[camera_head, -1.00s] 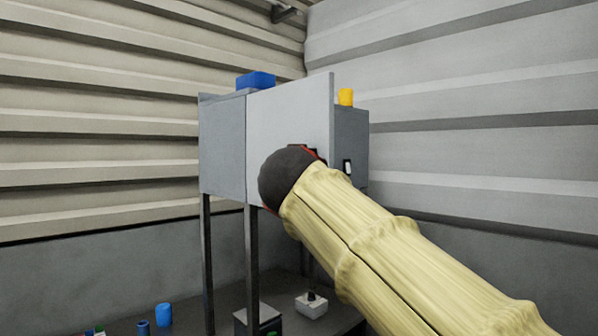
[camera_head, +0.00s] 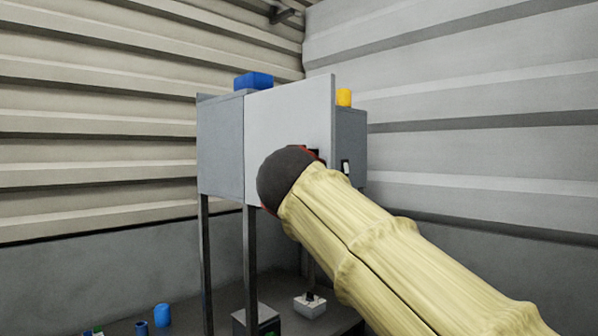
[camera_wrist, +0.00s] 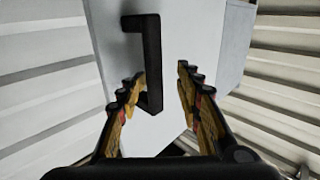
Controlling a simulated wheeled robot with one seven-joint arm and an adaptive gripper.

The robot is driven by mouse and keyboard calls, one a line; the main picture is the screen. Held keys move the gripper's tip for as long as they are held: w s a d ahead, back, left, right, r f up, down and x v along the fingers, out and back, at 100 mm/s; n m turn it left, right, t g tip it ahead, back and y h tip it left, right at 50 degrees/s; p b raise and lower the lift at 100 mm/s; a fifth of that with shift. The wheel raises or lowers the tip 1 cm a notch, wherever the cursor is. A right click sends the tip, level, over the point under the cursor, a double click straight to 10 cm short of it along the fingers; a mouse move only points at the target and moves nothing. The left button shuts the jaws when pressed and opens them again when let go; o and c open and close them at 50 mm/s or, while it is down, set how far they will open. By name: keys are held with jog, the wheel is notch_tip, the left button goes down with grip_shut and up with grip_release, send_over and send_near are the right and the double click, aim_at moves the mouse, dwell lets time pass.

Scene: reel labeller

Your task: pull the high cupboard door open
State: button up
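The high cupboard (camera_head: 221,148) is a grey box on dark legs. Its light grey door (camera_head: 285,110) appears to stand at an angle out from the body, its right edge nearer to me. In the wrist view the door (camera_wrist: 180,40) carries a black bar handle (camera_wrist: 152,55). My gripper (camera_wrist: 163,77) is open at the handle. The lower part of the bar lies between the fingers, closer to the left fingertips; contact is unclear. The right fingers are apart from it. In the head view my dark wrist and pale sleeved arm hide the gripper and most of the handle.
A blue box (camera_head: 254,80) and a yellow object (camera_head: 344,97) sit on top of the cupboard. Below, a blue cup (camera_head: 162,315) and a small light box (camera_head: 310,304) stand on a dark surface. Corrugated walls (camera_head: 470,100) close in behind and to the right.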

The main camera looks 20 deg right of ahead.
jog(key=v, duration=1.2)
jog(key=s+a+f+n+g+y, duration=0.2)
jog(key=f+n+g, duration=0.1)
jog(key=f, duration=1)
jog(key=s+a+f+n+g+y, duration=0.1)
jog(key=f+n+g+y, duration=0.2)
jog(key=f, duration=1)
jog(key=s+d+f+m+g+p, duration=0.1)
jog(key=s+d+f+g+p, duration=0.1)
jog(key=s+f, duration=0.7)
jog(key=s+d+f+m+g+p, duration=0.1)
jog(key=s+d+f+g+p, duration=0.1)
jog(key=s+f, duration=0.7)
jog(key=shift+d+f+g+y+p, duration=0.4)
jog(key=shift+d+f+g, duration=0.3)
jog(key=shift+f, duration=0.45)
